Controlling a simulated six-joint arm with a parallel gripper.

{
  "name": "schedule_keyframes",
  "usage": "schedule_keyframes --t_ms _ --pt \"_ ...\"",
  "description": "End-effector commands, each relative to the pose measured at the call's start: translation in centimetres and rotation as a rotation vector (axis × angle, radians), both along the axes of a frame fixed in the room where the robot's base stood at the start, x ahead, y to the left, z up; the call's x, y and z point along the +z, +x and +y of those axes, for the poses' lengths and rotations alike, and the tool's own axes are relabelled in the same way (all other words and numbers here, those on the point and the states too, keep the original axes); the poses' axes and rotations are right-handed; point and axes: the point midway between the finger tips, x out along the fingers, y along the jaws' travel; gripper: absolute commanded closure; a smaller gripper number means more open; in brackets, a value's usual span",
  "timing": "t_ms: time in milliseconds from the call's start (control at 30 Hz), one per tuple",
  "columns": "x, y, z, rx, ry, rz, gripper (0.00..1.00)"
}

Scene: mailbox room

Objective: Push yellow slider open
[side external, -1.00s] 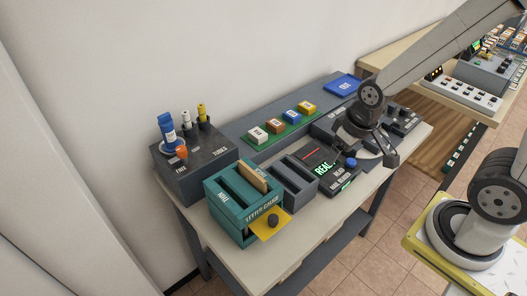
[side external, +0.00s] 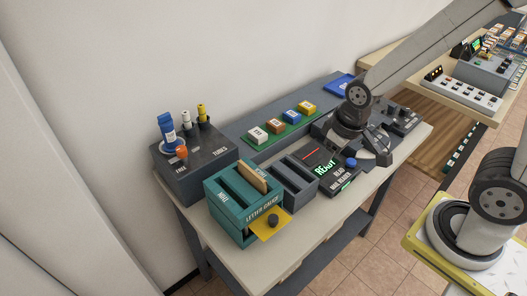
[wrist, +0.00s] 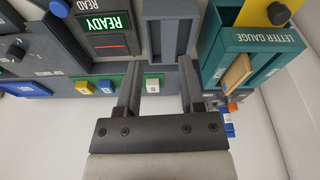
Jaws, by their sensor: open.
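The yellow slider (side external: 268,225) is a flat plate with a dark round knob (side external: 273,220), sticking out of the front of the teal letter gauge (side external: 228,209). The slider also shows at the top right of the wrist view (wrist: 262,14). A tan letter (side external: 252,178) stands in a slot on top of the gauge. My gripper (wrist: 158,63) is open and empty, with its fingers apart. In the side view it is over the right part of the table, behind the mail reader, well to the right of the slider and not touching it.
The mail reader (side external: 330,170) shows a green READY display. A grey slotted block (side external: 291,187) stands between it and the gauge. Coloured blocks sit on a green strip (side external: 265,138) behind. A dark tube box (side external: 205,153) is at the left. The table's front edge (side external: 330,222) is clear.

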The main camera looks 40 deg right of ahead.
Motion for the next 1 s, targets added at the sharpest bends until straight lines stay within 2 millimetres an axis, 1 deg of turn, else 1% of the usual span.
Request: schedule_keyframes --t_ms 167,300,500,600,700,767,1000 --pt "-0.2 1.1 4.0 0.177 -0.016 0.05 0.51" --pt "-0.4 1.7 8.0 0.344 -0.034 0.096 0.51" --pt "-0.7 1.5 13.2 0.554 -0.063 0.154 0.51" --pt "-0.9 1.3 15.0 0.625 -0.073 0.172 0.51" --pt "-1.0 1.1 16.0 0.667 -0.08 0.184 0.51" --pt "-1.0 1.0 16.4 0.68 -0.082 0.187 0.51" --pt "-1.0 1.0 16.5 0.684 -0.083 0.19 0.51"
